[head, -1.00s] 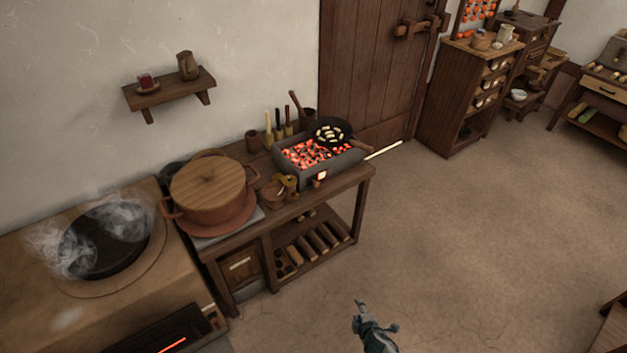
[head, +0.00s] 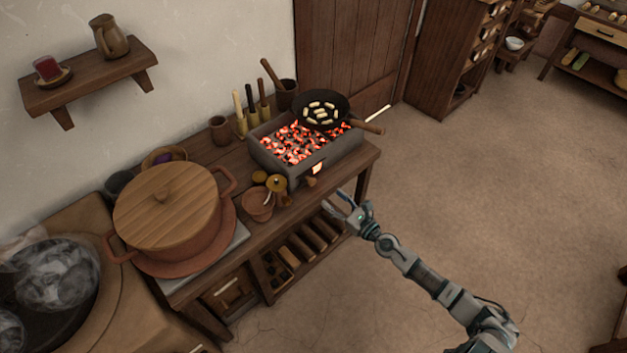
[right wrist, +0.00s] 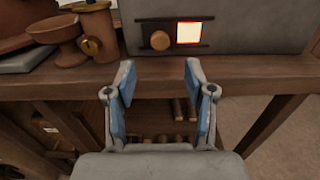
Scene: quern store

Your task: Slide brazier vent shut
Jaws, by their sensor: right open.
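The grey brazier (head: 343,152) stands on the wooden bench, full of glowing coals. Low on its front is the vent, with a bright glowing opening (head: 317,168) and a round wooden knob (head: 311,181). In the right wrist view, the knob (right wrist: 160,40) sits left of the uncovered opening (right wrist: 189,32), in a dark horizontal track on the brazier wall (right wrist: 260,35). My right gripper (head: 333,198) is open and empty, in front of the bench edge. In the right wrist view its fingers (right wrist: 159,70) point toward the knob, apart from it. My left gripper is out of view.
A pan (head: 322,113) sits on the brazier, its handle jutting right. Small pots and a brass item (head: 276,183) stand left of the vent, beside a big lidded pot (head: 170,208). The bench (head: 218,158) has a lower shelf with logs. The floor at right is clear.

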